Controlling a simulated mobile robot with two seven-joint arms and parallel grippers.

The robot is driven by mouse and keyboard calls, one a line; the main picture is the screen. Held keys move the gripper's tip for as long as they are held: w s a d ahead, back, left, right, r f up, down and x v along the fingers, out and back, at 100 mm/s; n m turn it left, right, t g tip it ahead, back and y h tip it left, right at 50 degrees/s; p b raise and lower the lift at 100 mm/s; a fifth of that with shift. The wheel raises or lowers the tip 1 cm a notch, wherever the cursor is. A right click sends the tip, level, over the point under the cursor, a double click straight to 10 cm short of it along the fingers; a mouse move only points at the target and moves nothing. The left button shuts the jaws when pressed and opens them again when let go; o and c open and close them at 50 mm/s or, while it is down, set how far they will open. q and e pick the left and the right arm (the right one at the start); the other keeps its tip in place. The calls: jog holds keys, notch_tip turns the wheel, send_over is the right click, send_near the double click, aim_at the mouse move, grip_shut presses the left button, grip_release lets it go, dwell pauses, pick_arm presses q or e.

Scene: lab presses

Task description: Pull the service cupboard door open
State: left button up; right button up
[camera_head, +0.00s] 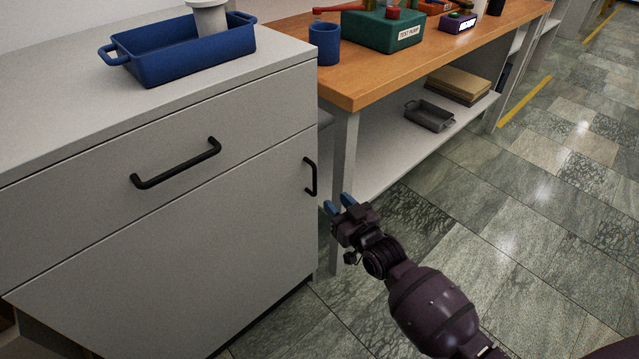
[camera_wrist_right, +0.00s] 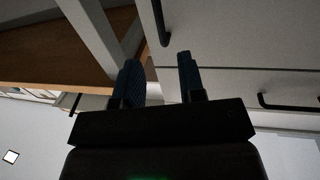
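The service cupboard door (camera_head: 190,265) is the grey lower front of the cabinet at the left, and it looks closed. Its black vertical handle (camera_head: 310,177) is near the door's right edge. My right gripper (camera_head: 338,204) is just right of and below this handle, apart from it. In the right wrist view the gripper (camera_wrist_right: 158,75) has two blue fingers spread with an empty gap between them. The door handle (camera_wrist_right: 160,22) shows there beyond the fingertips, near the top. My left gripper is not in view.
A drawer with a black horizontal handle (camera_head: 176,164) is above the door. A blue tray (camera_head: 185,60) stands on the cabinet top. A wooden workbench (camera_head: 400,65) with a leg (camera_head: 345,150) stands close beside my gripper. The tiled floor (camera_head: 510,230) to the right is clear.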

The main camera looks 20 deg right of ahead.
aim_at(315, 193)
jog(key=shift+w+a+b, duration=0.25)
jog(key=shift+w+b, duration=0.2)
jog(key=shift+w, duration=1.35)
jog(key=shift+w+a+b, duration=0.3)
jog(key=shift+w+b, duration=0.1)
jog(key=shift+w, duration=1.35)
jog(key=shift+w+a+b, duration=0.25)
jog(key=shift+w+b, duration=0.2)
jog(key=shift+w, duration=1.35)
jog(key=shift+r, duration=0.1)
grip_shut()
